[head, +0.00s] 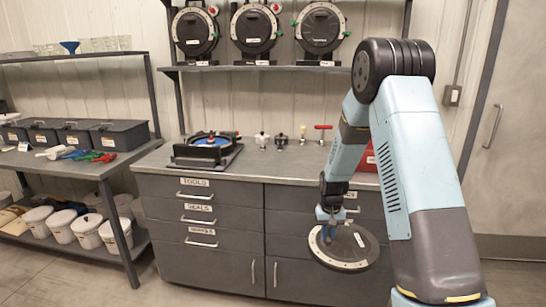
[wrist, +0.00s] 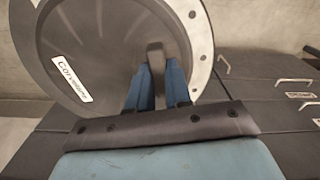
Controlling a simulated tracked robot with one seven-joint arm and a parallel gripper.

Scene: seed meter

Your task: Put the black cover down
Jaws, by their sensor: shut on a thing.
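The black cover (head: 352,247) is a round dark disc with a pale rim that has holes in it. In the wrist view the cover (wrist: 95,50) fills the upper left, with a white label on its face. In the head view my gripper (head: 329,226) holds the cover in front of the right-hand cabinet doors, below the worktop height. The cover is tilted, its labelled face partly toward the head camera.
A seed meter with a blue disc (head: 210,141) sits on the grey workbench (head: 260,165), with several small knobs and a red-handled tool (head: 322,132) to its right.

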